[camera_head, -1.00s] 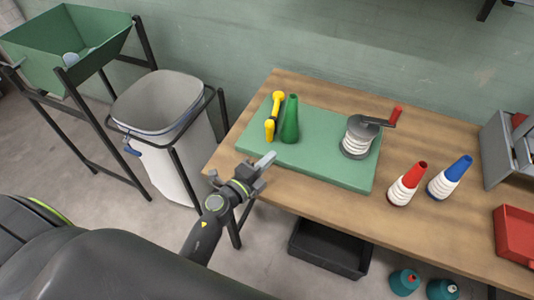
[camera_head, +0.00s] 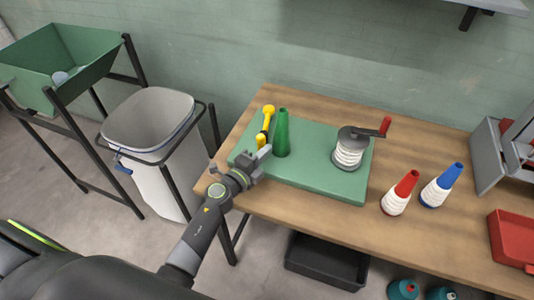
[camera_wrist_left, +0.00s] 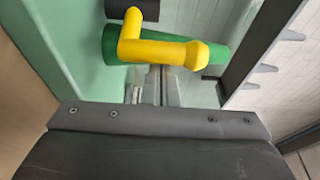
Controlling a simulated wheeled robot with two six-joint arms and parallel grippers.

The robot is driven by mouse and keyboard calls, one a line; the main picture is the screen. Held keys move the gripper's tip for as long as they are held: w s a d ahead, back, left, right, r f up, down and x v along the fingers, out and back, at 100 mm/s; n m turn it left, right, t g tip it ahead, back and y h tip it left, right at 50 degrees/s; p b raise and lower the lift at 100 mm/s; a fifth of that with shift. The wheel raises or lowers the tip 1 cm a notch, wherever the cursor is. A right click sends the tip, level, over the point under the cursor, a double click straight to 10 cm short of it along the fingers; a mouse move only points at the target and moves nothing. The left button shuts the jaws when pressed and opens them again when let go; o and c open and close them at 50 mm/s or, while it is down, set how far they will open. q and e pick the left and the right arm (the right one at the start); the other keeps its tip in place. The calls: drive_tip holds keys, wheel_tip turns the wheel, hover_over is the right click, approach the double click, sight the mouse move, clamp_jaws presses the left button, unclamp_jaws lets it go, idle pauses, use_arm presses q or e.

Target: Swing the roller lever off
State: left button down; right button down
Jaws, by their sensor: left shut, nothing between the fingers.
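The yellow roller lever (camera_head: 268,110) stands on the green base plate (camera_head: 311,178) at its left end, beside the green cone (camera_head: 282,133). Its lower part is partly hidden by my left gripper. My right gripper is out of view.
A grey crank winder with white thread (camera_head: 348,152) stands on the plate's right side. Red-topped (camera_head: 400,193) and blue-topped (camera_head: 443,186) thread cones stand right of it. A white bin (camera_head: 150,118) in a black frame stands left of the wooden table (camera_head: 330,225).

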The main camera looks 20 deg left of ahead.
use_arm(q)
drive_tip(key=shift+s+a+m+h, duration=0.15)
drive_tip(key=shift+a+m+h, duration=0.15)
drive_tip(key=shift+a, duration=0.3)
drive_tip(key=a+m+g+h+b, duration=0.1)
drive_tip(key=a, duration=0.1)
drive_tip(key=a+m+h+b, duration=0.1)
drive_tip(key=a+h+b, duration=0.1)
drive_tip(key=a+m+g+h+b, duration=0.1)
drive_tip(key=a, duration=0.1)
drive_tip(key=shift+s+a+f+g, duration=0.15)
drive_tip(key=shift+s+f+g, duration=0.1)
drive_tip(key=shift+f+g, duration=0.05)
drive_tip(key=a+m+g+h+b, duration=0.1)
drive_tip(key=a+b, duration=0.1)
drive_tip(key=b, duration=0.1)
drive_tip(key=w+a+m+g+h+b, duration=0.1)
drive_tip(key=a+h+b, duration=0.1)
drive_tip(key=a+b, duration=0.1)
drive_tip(key=w+a+m+g+h+b, duration=0.1)
drive_tip(key=a+g+b, duration=0.1)
drive_tip(key=a+b, duration=0.1)
drive_tip(key=shift+m+h+b, duration=0.3)
drive_tip(key=shift+m+b, duration=0.1)
drive_tip(key=shift+b, duration=0.45)
drive_tip(key=shift+w+a+r+b, duration=0.45)
drive_tip(key=shift+a+r+b, duration=0.2)
drive_tip(key=shift+a+b, duration=0.15)
